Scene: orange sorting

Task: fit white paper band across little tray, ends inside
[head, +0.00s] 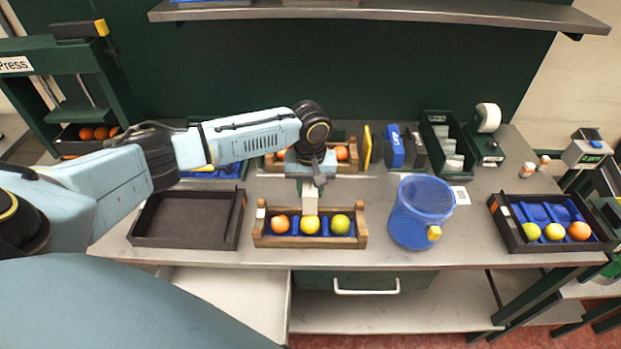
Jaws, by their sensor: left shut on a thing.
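The little tray (264,240) is a wooden box with blue inserts at the front middle of the bench. It holds an orange fruit (280,224), a yellow-orange one (310,225) and a yellow-green one (340,224) in a row. My left gripper (311,187) points down over the tray's back middle. It is shut on a narrow pale strip, which looks like the white paper band (310,203). The strip hangs down to the tray behind the middle fruit. Its lower end is hard to make out, so I cannot tell if it touches. My right gripper is not in view.
Another wooden tray with oranges (342,152) sits behind. A dark tray of fruit (577,246) lies far right. A shelf (400,11) runs above.

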